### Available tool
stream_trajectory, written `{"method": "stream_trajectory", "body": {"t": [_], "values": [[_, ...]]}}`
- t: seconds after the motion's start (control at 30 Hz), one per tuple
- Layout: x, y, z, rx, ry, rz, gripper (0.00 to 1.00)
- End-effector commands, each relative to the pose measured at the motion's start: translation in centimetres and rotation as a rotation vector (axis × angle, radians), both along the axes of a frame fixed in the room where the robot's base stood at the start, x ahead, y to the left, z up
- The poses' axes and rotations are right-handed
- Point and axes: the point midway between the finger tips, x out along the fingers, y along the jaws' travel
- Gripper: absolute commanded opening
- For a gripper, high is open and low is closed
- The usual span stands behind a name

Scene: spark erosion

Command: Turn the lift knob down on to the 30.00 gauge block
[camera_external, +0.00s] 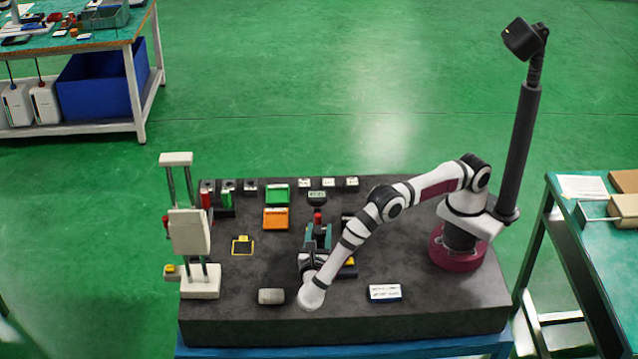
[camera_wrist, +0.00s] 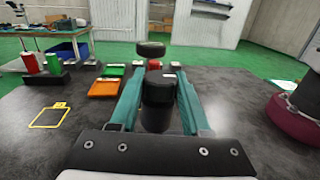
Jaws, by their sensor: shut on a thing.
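My gripper (camera_external: 318,238) is low over the middle of the dark bench, its teal fingers pointing away from the camera. In the wrist view the fingers (camera_wrist: 159,92) are closed on the sides of a dark cylindrical part (camera_wrist: 158,105). A red piece (camera_wrist: 153,66) shows near the fingertips, also in the external view (camera_external: 317,218). I cannot tell whether the held part is the lift knob. A pale column device (camera_external: 190,232) with a small red part at its side stands at the left, apart from my gripper. Small pale-labelled blocks (camera_external: 328,183) stand at the back; 30.00 is not legible.
A green tray (camera_external: 278,187) and an orange tray (camera_external: 263,219) lie left of my gripper. A yellow-outlined spot (camera_external: 234,251) is farther left. A grey block (camera_external: 271,296) and a white label plate (camera_external: 385,292) lie near the front edge. The right-hand bench surface is mostly clear.

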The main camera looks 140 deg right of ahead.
Motion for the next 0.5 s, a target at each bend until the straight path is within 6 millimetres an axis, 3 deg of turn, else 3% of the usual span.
{"method": "stream_trajectory", "body": {"t": [0.23, 0.27, 0.4, 0.5], "values": [[-0.07, 0.03, -0.02, 0.000, 0.000, -0.003, 0.00], [-0.07, 0.02, -0.02, 0.000, 0.000, -0.002, 0.52], [-0.06, 0.01, -0.01, 0.000, 0.000, -0.001, 0.77], [-0.04, 0.01, 0.00, 0.000, 0.000, -0.001, 0.77]]}}
